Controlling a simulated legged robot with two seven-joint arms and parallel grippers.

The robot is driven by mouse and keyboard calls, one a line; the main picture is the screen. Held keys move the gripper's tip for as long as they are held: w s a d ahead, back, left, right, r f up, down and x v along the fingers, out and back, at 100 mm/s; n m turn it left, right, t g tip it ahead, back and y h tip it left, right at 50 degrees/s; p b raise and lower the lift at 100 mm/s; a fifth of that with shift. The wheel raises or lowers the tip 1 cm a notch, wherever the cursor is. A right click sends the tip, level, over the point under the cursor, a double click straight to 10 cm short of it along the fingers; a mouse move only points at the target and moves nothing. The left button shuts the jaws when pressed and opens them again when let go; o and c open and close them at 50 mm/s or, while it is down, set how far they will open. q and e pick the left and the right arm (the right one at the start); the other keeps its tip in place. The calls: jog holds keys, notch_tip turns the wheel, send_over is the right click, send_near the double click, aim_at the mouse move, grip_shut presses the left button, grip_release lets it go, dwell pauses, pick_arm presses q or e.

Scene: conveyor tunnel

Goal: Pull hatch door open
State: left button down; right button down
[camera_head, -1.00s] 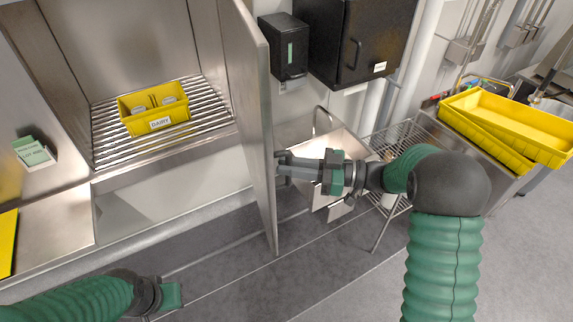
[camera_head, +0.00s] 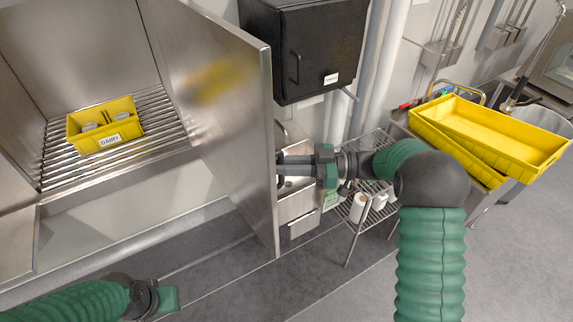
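The steel hatch door (camera_head: 222,130) stands swung out from the tunnel opening, its inner face showing a yellow reflection. My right gripper (camera_head: 284,170) reaches in from the right to the door's outer side at its free edge. Its fingertips are partly hidden by the door, so I cannot tell whether they grip anything. Inside the opening, a yellow bin (camera_head: 104,128) labelled DAIRY sits on the roller conveyor (camera_head: 160,125). My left gripper (camera_head: 168,300) is low at the lower left, away from the door; its fingers are not clear.
A black wall cabinet (camera_head: 318,50) hangs behind the door. A wire rack (camera_head: 350,205) with white items stands behind my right arm. Stacked yellow trays (camera_head: 490,135) lie on a counter at the right. The grey floor (camera_head: 240,290) in front is mostly clear.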

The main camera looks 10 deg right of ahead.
jog(key=shift+w, duration=0.1)
jog(key=c, duration=1.7)
grip_release()
jog(key=shift+c, duration=0.2)
jog(key=o, duration=0.3)
jog(key=shift+w, duration=0.25)
jog(key=shift+o, duration=0.2)
jog(key=shift+s, duration=0.1)
jog(key=b+v, duration=0.4)
jog(key=v, duration=1.3)
jog(key=shift+f, duration=0.1)
